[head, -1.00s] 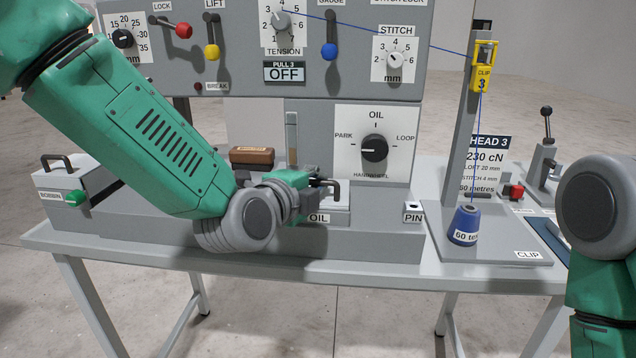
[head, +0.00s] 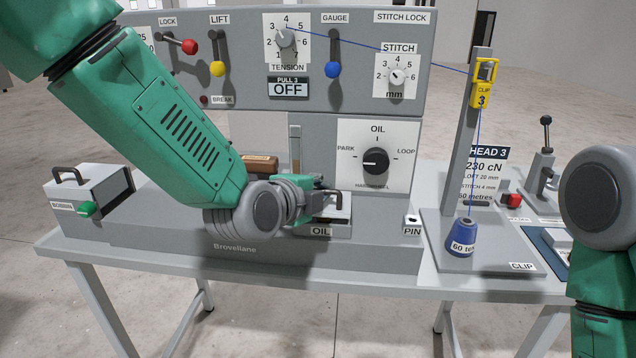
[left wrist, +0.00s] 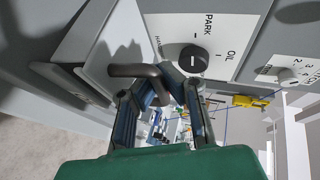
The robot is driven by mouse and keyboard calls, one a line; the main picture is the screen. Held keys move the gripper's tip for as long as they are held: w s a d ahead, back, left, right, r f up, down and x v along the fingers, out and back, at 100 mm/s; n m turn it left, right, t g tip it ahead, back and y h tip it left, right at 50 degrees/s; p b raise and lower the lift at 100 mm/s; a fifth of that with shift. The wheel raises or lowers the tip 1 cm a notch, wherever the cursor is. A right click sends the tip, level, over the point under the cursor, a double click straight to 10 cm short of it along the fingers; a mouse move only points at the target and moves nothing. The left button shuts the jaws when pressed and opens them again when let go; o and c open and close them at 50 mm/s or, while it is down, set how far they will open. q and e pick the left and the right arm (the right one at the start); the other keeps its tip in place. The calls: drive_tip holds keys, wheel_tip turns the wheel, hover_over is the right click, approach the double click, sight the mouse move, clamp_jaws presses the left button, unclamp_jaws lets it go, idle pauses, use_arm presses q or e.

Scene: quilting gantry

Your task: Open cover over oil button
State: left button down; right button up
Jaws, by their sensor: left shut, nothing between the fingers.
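The oil cover is a pale plate (head: 338,211) with a dark bar handle, above the OIL label (head: 320,231) at the front of the machine. In the left wrist view the plate (left wrist: 108,48) and its curved dark handle (left wrist: 135,71) show close up at the left. My left gripper (head: 322,191) is shut and empty. Its fingertips (left wrist: 174,88) are right at the handle; I cannot tell whether they touch it. The gripper partly covers the plate. No oil button is visible. My right gripper is out of view; only part of that arm shows at the right edge.
The OIL handwheel dial (head: 376,161) stands just behind the cover. A brown-topped block (head: 261,164) is behind my left wrist. The PIN block (head: 412,223) and blue thread cone (head: 463,238) stand to the right. A bobbin box (head: 92,190) is at the left.

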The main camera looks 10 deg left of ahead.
use_arm(q)
drive_tip(key=r+g+p, duration=0.1)
drive_tip(key=p, duration=0.1)
drive_tip(key=w+r+g+p, duration=0.1)
drive_tip(key=p, duration=0.1)
drive_tip(key=r+p, duration=0.1)
drive_tip(key=p, duration=0.2)
drive_tip(key=shift+w+d+n+g, duration=0.3)
drive_tip(key=shift+w+n+g, duration=0.05)
drive_tip(key=shift+n+g, duration=0.05)
drive_tip(key=shift+w+r+g+y+p, duration=0.1)
drive_tip(key=shift+w+g+y+p, duration=0.25)
drive_tip(key=shift+p, duration=0.3)
drive_tip(key=shift+w+r, duration=0.2)
drive_tip(key=shift+w, duration=0.2)
drive_tip(key=c, duration=1.9)
unclamp_jaws()
drive_tip(key=shift+s+d, duration=0.15)
drive_tip(key=shift+d, duration=0.1)
drive_tip(key=shift+s+a+r, duration=0.15)
drive_tip(key=shift+r, duration=0.05)
drive_tip(key=v, duration=1.1)
drive_tip(key=shift+s, duration=0.2)
